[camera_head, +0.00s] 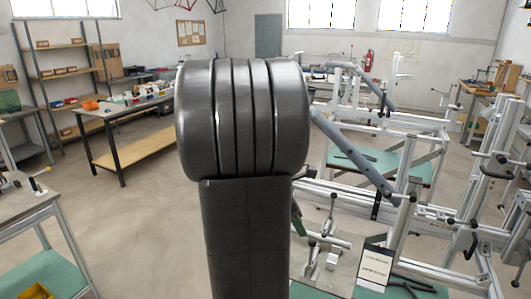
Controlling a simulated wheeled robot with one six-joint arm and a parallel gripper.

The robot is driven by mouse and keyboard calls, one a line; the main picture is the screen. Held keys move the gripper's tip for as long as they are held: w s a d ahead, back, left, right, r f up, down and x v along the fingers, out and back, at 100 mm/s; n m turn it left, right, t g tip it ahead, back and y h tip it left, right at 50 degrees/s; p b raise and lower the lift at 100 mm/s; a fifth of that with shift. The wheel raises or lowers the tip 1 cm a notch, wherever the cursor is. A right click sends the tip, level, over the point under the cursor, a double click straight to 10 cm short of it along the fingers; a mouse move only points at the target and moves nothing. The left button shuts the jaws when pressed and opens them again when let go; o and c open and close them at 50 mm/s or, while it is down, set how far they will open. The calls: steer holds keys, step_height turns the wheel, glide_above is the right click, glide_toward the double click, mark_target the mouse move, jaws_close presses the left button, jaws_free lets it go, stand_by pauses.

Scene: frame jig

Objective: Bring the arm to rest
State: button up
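My own arm link, a large dark grey ribbed joint with a thick column below it, fills the middle of the head view. My gripper is not seen; it is out of frame or hidden behind the arm. The frame jig (400,205), made of silvery profiles with clamps and black handles, stands at the right. A grey-blue tube (352,152) slants across it, its left end close to my arm's outline in the picture. I cannot tell whether they touch.
A workbench (125,107) with small items and metal shelving (62,75) stand at the back left. A grey cart (30,210) is at the left edge. A plate with clamps (325,262) and a white card (376,266) lie low right. Floor between the cart and my arm is clear.

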mark_target(312, 251)
steer(key=x, duration=1.1)
steer(key=shift+d+f+p, duration=0.15)
steer(key=shift+p, duration=0.15)
steer(key=b+v, duration=0.1)
steer(key=v, duration=1.3)
steer(key=p+x, duration=0.1)
steer(key=x, duration=1.2)
steer(key=shift+d+f, duration=0.15)
steer(key=shift+f, duration=0.15)
steer(key=shift+s+f, duration=0.1)
steer(key=shift+f, duration=0.1)
steer(key=shift+s+r+t+h, duration=0.1)
steer(key=shift+s+t+h, duration=0.2)
steer(key=shift+t, duration=0.1)
